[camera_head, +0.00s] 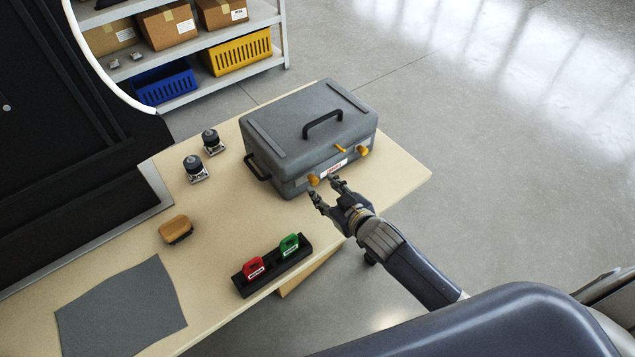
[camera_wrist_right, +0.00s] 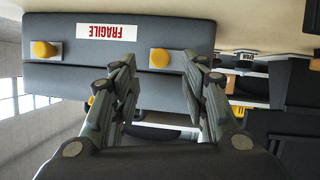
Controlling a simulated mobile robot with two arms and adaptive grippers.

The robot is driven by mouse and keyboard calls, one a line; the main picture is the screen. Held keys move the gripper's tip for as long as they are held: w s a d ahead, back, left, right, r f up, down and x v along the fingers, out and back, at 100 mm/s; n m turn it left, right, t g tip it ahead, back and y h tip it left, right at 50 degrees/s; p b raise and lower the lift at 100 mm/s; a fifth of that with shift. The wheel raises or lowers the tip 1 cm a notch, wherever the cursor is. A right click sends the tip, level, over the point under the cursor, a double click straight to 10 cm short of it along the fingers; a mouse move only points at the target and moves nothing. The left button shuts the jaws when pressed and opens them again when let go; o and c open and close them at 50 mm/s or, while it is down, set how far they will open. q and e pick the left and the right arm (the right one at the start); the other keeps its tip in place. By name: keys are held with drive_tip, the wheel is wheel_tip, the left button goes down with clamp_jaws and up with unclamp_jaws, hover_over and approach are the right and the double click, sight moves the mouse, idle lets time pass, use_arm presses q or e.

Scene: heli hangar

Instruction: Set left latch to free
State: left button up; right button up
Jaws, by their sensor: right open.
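A closed grey case (camera_head: 310,130) stands on the table, with its latch side facing me. Its left latch has an orange knob (camera_head: 313,180), and a second orange knob (camera_head: 363,152) sits to the right. A white FRAGILE label (camera_head: 333,169) lies between them. My right gripper (camera_head: 325,188) is open and empty, just in front of the case by the left knob. In the right wrist view the picture is upside down; the left knob (camera_wrist_right: 159,57) shows just beyond the open fingers (camera_wrist_right: 160,85), apart from them. My left gripper is not in view.
The wooden table (camera_head: 215,245) also holds a black holder (camera_head: 272,266) with red and green tags, a brush (camera_head: 176,229), two small dark-topped devices (camera_head: 195,168) and a grey mat (camera_head: 120,312). A shelf (camera_head: 215,45) with boxes stands behind. Floor is clear right of the table.

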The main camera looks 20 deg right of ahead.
sight(315, 182)
drive_tip(key=shift+x, duration=2.4)
drive_tip(key=shift+c, duration=0.2)
